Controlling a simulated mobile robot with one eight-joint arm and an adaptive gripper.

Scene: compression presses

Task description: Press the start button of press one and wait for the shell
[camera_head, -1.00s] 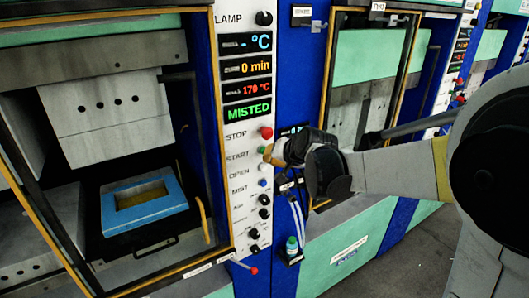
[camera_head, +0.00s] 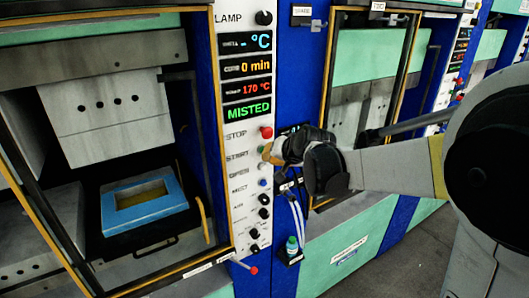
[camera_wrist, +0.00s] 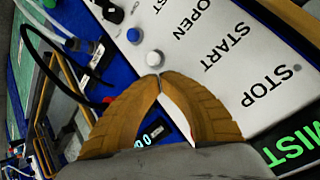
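Press one (camera_head: 207,120) stands open at the left of the head view, with a blue frame-shaped mould (camera_head: 118,218) on its lower plate. Its white control panel (camera_head: 234,205) carries a column of labelled buttons. My gripper (camera_head: 267,153) is shut and empty, with its tips at the panel beside the START label. In the wrist view the shut fingertips (camera_wrist: 158,76) lie just by the white button (camera_wrist: 153,57). The start button is hidden behind the fingers there. I cannot tell whether the tips touch it. No shell is visible.
The red stop button (camera_head: 266,132) is just above my gripper, and the blue button (camera_head: 263,183) is below. The display (camera_head: 247,111) reads MISTED, with 170 °C above. A small bottle (camera_head: 292,246) hangs below the gripper. Another press (camera_head: 362,110) stands to the right.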

